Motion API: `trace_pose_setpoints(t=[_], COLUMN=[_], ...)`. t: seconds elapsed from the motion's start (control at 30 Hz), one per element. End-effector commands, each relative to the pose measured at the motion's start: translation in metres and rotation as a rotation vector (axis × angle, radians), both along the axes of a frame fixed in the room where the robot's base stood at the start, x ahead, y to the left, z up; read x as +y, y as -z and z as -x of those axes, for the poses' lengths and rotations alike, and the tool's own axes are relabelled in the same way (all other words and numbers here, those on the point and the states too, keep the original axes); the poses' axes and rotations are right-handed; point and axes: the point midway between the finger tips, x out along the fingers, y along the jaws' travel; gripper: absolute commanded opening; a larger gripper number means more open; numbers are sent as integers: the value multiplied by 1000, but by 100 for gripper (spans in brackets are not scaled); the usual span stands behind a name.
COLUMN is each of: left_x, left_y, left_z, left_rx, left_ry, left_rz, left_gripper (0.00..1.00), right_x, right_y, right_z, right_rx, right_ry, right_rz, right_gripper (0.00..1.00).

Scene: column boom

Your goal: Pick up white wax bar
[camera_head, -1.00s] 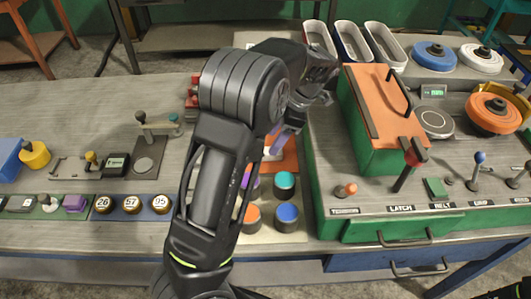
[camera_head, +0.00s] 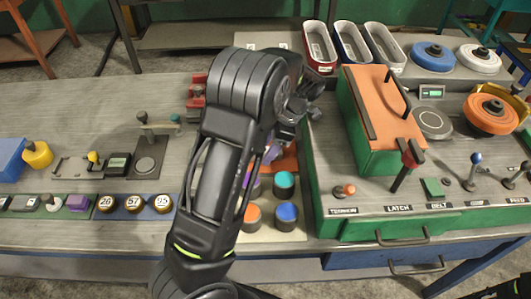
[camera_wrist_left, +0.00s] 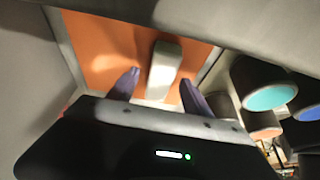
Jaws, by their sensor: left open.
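The white wax bar (camera_wrist_left: 164,70) lies on an orange surface (camera_wrist_left: 97,45) in the left wrist view. My left gripper (camera_wrist_left: 160,90) is open, with its two purple-grey fingertips on either side of the bar's near part; I cannot tell whether they touch it. In the head view my left gripper (camera_head: 270,155) is over the orange patch (camera_head: 289,161), and my own arm and hand hide most of the bar there.
Capped jars, teal (camera_head: 284,182) and blue (camera_head: 286,213) among them, stand close to the gripper. A green box with an orange lid (camera_head: 385,105) and black handle rises to the right. Red, blue and white bins (camera_head: 320,48) stand behind. Bench left of the arm has free room.

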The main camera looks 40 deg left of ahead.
Motion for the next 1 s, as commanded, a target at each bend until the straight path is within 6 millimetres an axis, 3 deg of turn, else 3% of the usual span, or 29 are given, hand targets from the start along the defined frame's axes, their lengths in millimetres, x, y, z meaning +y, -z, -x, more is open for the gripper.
trace_pose_setpoints(t=[0.87, 1.0], left_x=[0, 0], left_y=[5, 5], left_z=[0, 0], left_rx=[0, 0], left_ry=[0, 0], left_rz=[0, 0], left_gripper=[58, 48], right_x=[0, 0], right_y=[5, 5], right_z=[0, 0], right_rx=[0, 0], right_ry=[0, 0], right_rz=[0, 0], right_gripper=[0, 0])
